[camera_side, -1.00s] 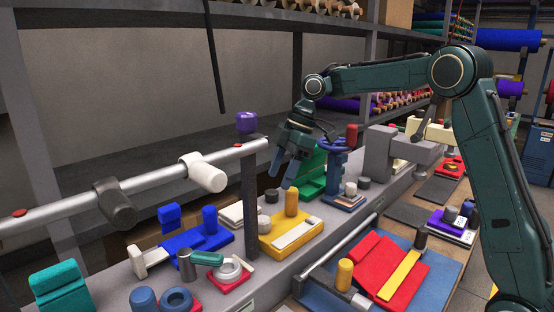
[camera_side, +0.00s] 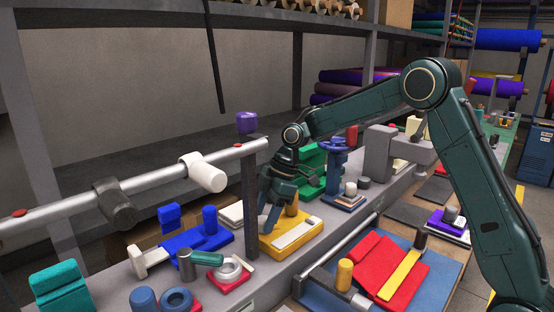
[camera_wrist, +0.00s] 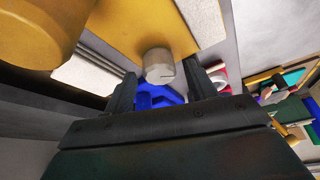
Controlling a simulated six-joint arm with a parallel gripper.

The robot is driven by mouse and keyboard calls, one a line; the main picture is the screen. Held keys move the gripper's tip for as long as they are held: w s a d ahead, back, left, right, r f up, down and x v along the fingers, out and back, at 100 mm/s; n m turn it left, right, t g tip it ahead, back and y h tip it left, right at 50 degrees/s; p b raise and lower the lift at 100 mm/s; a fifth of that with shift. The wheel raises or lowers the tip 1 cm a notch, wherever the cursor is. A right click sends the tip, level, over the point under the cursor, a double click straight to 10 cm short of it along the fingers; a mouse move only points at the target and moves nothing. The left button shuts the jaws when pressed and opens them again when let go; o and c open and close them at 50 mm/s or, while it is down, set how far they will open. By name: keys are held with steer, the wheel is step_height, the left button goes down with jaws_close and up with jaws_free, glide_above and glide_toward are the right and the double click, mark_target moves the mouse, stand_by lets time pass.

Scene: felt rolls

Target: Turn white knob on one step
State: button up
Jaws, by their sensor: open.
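The off-white knob (camera_wrist: 158,66) is a short round cylinder with a dark mark on its face. It sits on a yellow base (camera_wrist: 125,22), which also shows in the side view (camera_side: 272,248). My gripper (camera_side: 268,222) is low over the left part of this base, pointing down. In the wrist view its two fingers are spread, one on each side of the knob, with gaps visible; I see no contact. In the side view the fingers mostly hide the knob.
A yellow post (camera_side: 292,206) stands on the same base close to my gripper, large in the wrist view. A grey upright (camera_side: 251,200) stands just left of my gripper. Blue blocks (camera_side: 197,237) lie further left, and a blue handwheel stand (camera_side: 337,165) is to the right.

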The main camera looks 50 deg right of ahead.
steer(key=c, duration=1)
steer(key=shift+s+m+t+h, duration=0.1)
steer(key=shift+m+t+h, duration=0.2)
steer(key=shift+m, duration=0.8)
steer(key=shift+m+t+h, duration=0.2)
steer(key=shift+m+t, duration=0.2)
steer(key=shift+m, duration=0.7)
steer(key=o, duration=1)
steer(key=shift+r, duration=0.15)
steer(key=v, duration=1.3)
steer(key=shift+r, duration=0.25)
